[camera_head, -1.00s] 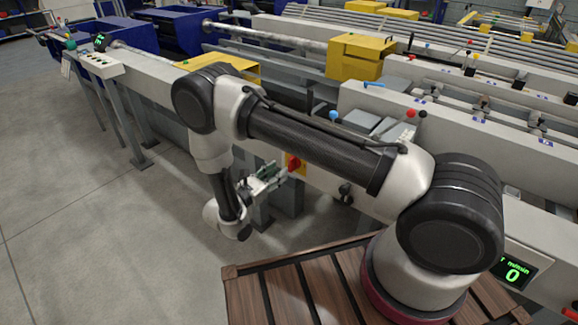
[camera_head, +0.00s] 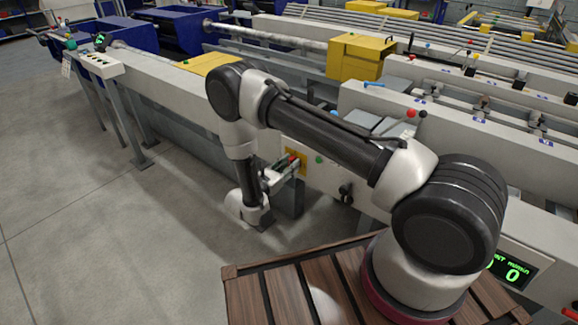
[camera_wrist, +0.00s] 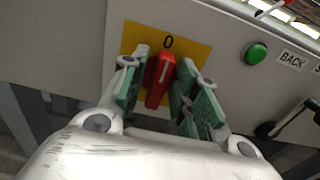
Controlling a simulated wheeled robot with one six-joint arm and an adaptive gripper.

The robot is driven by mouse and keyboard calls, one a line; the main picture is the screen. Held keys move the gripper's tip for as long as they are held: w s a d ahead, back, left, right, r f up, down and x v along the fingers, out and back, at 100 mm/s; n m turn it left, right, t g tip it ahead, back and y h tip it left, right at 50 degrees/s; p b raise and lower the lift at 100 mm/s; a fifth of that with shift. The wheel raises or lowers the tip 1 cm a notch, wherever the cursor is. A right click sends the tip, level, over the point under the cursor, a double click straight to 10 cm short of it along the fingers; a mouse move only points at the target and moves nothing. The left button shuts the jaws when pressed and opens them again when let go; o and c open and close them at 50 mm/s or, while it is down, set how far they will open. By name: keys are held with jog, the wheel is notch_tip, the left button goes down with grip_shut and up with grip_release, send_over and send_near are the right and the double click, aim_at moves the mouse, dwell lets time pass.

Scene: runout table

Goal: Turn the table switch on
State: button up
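The table switch is a red rotary handle (camera_wrist: 160,80) on a yellow plate (camera_wrist: 190,50), marked "0" above the handle. In the wrist view the handle stands nearly upright, its top toward the "0". My gripper (camera_wrist: 163,75) is open, with one green-padded finger on each side of the handle. A narrow gap shows at the right finger; contact on the left is unclear. In the head view my gripper (camera_head: 287,166) is at the machine's front panel, and the yellow plate (camera_head: 302,157) is partly hidden behind it.
A green button (camera_wrist: 256,53) and a "BACK" label (camera_wrist: 291,60) are right of the switch. A black knob (camera_head: 345,192) sits lower right on the panel. A wooden slatted platform (camera_head: 262,268) is under my arm's base. Open floor lies left.

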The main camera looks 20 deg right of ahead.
grip_shut()
jog(key=shift+m, duration=0.3)
jog(key=shift+s+d+f+m, duration=0.1)
jog(key=shift+f+m, duration=0.05)
jog(key=shift+m, duration=2.7)
jog(key=shift+s+d+f+m, duration=0.1)
jog(key=shift+s+f+m, duration=0.05)
jog(key=shift+m, duration=2.75)
jog(key=shift+s+d+f+m, duration=0.1)
jog(key=shift+f+m, duration=0.05)
jog(key=shift+m, duration=2.7)
jog(key=shift+o, duration=1.6)
grip_release()
